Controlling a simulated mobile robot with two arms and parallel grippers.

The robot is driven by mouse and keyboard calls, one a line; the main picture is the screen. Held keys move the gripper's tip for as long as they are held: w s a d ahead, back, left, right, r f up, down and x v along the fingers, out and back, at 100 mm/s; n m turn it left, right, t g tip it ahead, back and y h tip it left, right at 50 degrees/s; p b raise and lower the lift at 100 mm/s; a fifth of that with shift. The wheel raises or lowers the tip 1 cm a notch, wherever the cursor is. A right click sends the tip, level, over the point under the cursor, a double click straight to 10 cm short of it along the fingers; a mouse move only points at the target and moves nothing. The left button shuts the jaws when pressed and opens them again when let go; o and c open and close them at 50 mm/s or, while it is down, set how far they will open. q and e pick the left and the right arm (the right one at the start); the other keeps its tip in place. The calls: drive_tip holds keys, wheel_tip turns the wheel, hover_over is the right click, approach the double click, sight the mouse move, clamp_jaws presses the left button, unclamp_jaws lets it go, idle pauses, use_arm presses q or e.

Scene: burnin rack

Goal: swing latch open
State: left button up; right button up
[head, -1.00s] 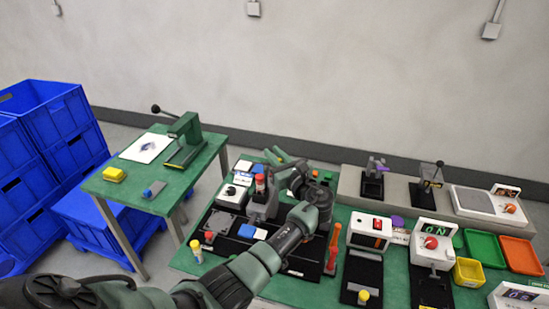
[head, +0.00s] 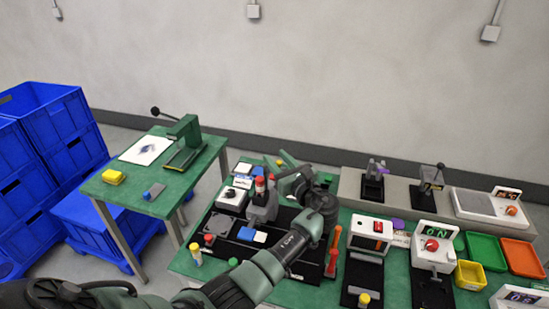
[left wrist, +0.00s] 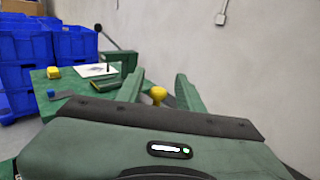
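My left gripper (head: 285,162) reaches over the far edge of the black board (head: 283,222) on the green workbench. In the left wrist view its two green fingers (left wrist: 157,84) stand apart. A yellow knob (left wrist: 157,94) shows in the gap between them; I cannot tell whether either finger touches it. In the head view a bit of yellow shows beside the fingers, mostly hidden by them. No part is clearly recognisable as the latch. A grey block (head: 262,207) with a red-topped piece stands on the board, left of my wrist. My right gripper is not in view.
A white box with a dial (head: 232,197) stands left of the grey block. A red-handled tool (head: 333,253) lies right of my arm. Switch boxes (head: 433,243) and green and orange trays (head: 521,252) fill the bench's right side. A side table (head: 170,195) stands left.

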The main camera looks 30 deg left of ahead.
sight(281, 163)
use_arm(q)
drive_tip(key=b+v, duration=0.1)
drive_tip(key=v, duration=0.5)
idle(0.4)
